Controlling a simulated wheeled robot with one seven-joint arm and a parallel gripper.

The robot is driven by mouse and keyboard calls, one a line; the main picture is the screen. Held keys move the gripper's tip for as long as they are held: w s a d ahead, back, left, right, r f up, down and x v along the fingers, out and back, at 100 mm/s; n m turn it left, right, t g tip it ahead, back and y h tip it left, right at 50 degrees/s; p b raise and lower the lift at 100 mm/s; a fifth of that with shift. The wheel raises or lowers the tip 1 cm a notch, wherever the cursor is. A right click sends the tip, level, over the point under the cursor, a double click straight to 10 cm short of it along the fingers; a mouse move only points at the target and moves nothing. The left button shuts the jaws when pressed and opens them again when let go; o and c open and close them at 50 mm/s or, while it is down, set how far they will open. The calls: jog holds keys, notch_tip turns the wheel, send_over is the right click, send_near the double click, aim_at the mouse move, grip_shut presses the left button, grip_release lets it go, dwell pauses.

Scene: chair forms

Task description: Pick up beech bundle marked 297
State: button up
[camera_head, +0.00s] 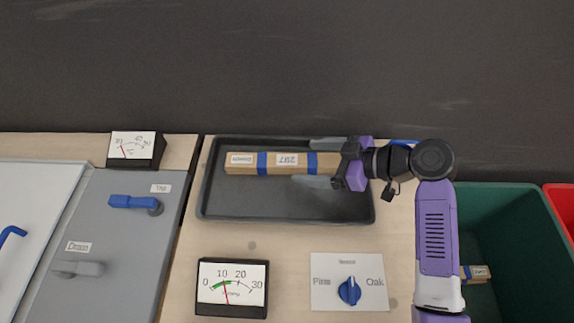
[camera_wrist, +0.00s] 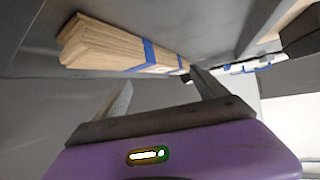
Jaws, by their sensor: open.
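The beech bundle (camera_head: 270,169) is a long stack of light wood strips with blue bands. It lies in the dark tray (camera_head: 290,207), and a white label on it reads 297; another label at its left end seems to read Beech. My gripper (camera_head: 302,162) is open over the bundle's right part, with one finger on the far side and one on the near side. I cannot tell whether the fingers touch it. In the wrist view the bundle (camera_wrist: 115,45) shows beyond the open fingers. Its right end is hidden by my gripper in the head view.
A green bin (camera_head: 520,215) at the right holds another labelled piece (camera_head: 476,273). A grey panel with handles (camera_head: 120,235) and a second gauge (camera_head: 134,149) are at left.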

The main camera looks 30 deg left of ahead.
aim_at(290, 160)
jog(key=b+x, duration=0.1)
jog(key=x, duration=0.4)
jog(key=shift+a+f, duration=0.1)
jog(key=shift+a, duration=0.25)
jog(key=shift+c, duration=0.4)
jog(key=shift+f, duration=0.1)
grip_shut()
